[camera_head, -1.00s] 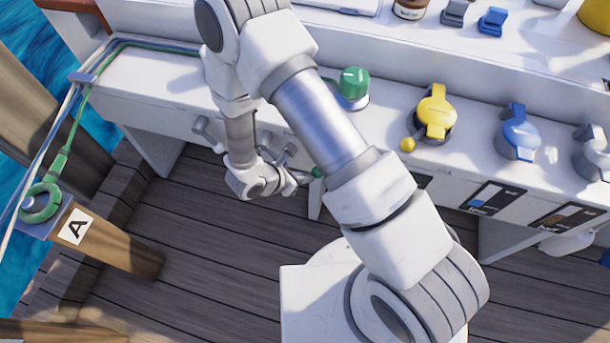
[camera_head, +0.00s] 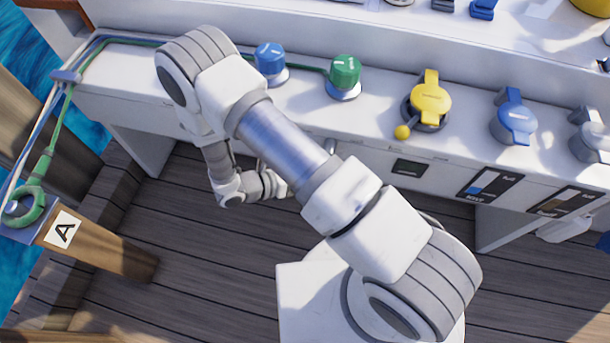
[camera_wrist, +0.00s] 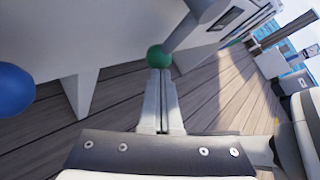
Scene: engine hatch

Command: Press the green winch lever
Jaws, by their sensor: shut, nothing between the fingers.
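The green winch lever shows in the wrist view as a green ball (camera_wrist: 159,57) on a thick grey rod that slants up to the right. My gripper (camera_wrist: 160,72) has its two fingers together and empty, with the tips right at the near side of the green ball; I cannot tell whether they touch. In the head view the green ball and my fingertips are hidden behind my arm. The green winch drum (camera_head: 345,72) stands on the white counter above, with a green rope running left from it.
A blue ball (camera_wrist: 14,88) is at the left of the wrist view. A blue drum (camera_head: 270,60), a yellow handle (camera_head: 430,100) and a blue handle (camera_head: 514,122) line the counter (camera_head: 130,72). A post marked A (camera_head: 95,248) stands at left. The plank deck (camera_head: 200,270) is clear.

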